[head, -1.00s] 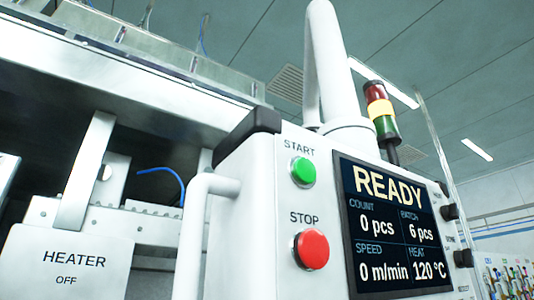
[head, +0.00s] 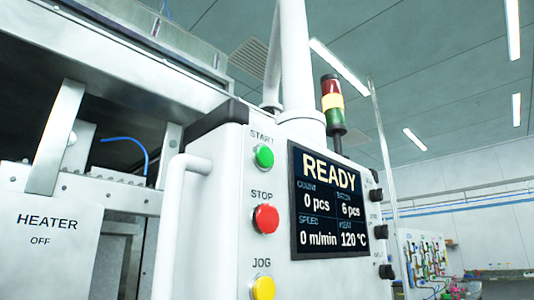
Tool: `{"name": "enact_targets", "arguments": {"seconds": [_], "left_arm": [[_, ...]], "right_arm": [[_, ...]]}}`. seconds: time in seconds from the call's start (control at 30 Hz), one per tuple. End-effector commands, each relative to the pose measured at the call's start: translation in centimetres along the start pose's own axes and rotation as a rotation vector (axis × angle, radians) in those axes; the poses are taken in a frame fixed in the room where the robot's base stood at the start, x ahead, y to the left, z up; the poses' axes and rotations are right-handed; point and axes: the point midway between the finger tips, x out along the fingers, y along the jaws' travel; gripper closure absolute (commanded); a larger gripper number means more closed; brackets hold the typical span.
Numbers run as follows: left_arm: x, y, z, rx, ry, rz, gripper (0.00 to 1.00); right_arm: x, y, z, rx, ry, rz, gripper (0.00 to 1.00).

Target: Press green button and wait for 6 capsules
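The green START button (head: 264,157) sits at the upper left of the white control panel's front face (head: 225,215). The red STOP button (head: 265,219) is below it, and a yellow JOG button (head: 262,288) is at the bottom edge of the view. The display (head: 328,205) reads READY, count 0 pcs, batch 6 pcs, speed 0 m/min, heat 120 °C. No capsules are visible. Neither of my grippers is in the head view.
A white handle (head: 170,220) stands out from the panel's left side. A signal tower (head: 332,103) with its yellow section bright rises behind the panel. A HEATER OFF plate (head: 45,245) is at left. Black knobs (head: 376,195) line the panel's right edge.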

Motion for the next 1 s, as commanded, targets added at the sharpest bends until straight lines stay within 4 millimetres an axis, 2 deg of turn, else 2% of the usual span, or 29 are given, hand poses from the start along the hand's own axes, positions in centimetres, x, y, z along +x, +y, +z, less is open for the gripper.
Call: {"name": "enact_targets", "arguments": {"seconds": [0.23,0.5,1.0], "left_arm": [[-0.26,0.02,0.43,-0.004,-0.009,-0.002,0.59],[-0.37,0.03,0.61,-0.005,-0.012,-0.002,1.00],[-0.18,0.05,0.33,-0.004,-0.007,-0.001,1.00]], "right_arm": [[-0.16,0.03,0.25,0.001,-0.005,0.001,0.43],[-0.56,0.09,0.92,0.002,-0.019,0.003,0.43],[-0.22,0.04,0.38,0.001,-0.008,0.001,0.43]]}}
